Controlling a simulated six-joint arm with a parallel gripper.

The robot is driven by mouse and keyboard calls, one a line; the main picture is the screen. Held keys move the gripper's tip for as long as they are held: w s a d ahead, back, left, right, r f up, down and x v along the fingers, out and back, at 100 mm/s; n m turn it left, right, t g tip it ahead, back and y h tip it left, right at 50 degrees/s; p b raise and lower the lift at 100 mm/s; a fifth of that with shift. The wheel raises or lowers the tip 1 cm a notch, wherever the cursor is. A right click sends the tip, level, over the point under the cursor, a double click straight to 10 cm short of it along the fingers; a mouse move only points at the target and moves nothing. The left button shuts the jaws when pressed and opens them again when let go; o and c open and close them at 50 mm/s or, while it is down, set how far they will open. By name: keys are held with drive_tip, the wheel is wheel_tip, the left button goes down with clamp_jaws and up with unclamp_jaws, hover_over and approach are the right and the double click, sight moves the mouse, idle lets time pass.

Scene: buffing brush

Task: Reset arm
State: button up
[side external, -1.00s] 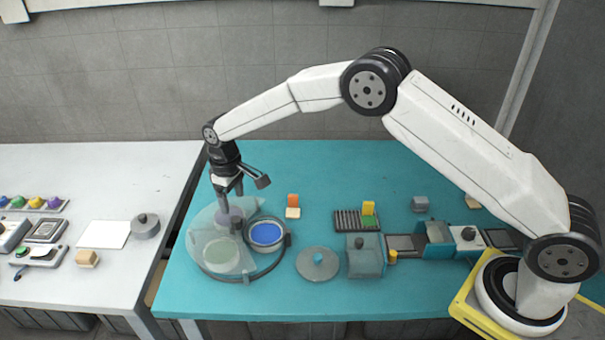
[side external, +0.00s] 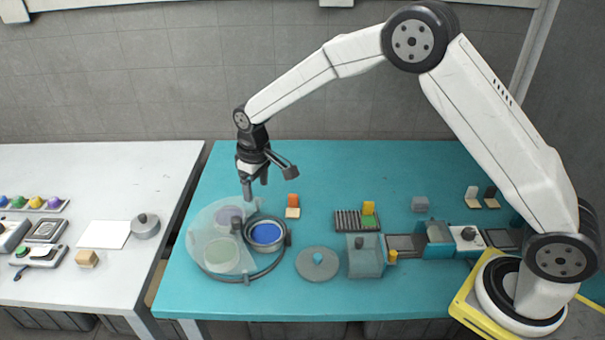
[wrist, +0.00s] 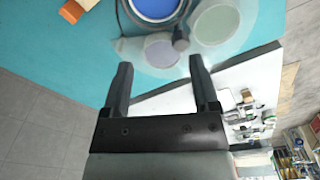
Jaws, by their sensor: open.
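My gripper (side external: 256,186) is open and empty. It hangs in the air above the teal table (side external: 330,170), over the back edge of a clear round plate (side external: 208,262). In the wrist view my two dark fingers (wrist: 158,82) stand wide apart with nothing between them. The plate carries a purple disc (side external: 229,216), a green disc (side external: 222,255) and a grey-rimmed bowl with a blue inside (side external: 266,235). The blue bowl also shows in the wrist view (wrist: 153,8).
An orange block on a wooden base (side external: 292,205) stands right of my gripper. A ribbed rack (side external: 350,221), a round grey disc (side external: 318,263) and a clear box (side external: 366,262) lie further right. A white table (side external: 110,180) with devices is at the left. The teal table's back is largely clear.

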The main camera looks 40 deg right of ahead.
drive_tip(key=s+d+r+m+t, duration=0.1)
drive_tip(key=s+d, duration=0.4)
drive_tip(key=s, duration=0.7)
drive_tip(key=s+d+r+m+t, duration=0.1)
drive_tip(key=s+d, duration=0.4)
drive_tip(key=s, duration=0.7)
drive_tip(key=shift+s+r+m, duration=0.3)
drive_tip(key=shift+r+m, duration=0.2)
drive_tip(key=shift+m, duration=0.2)
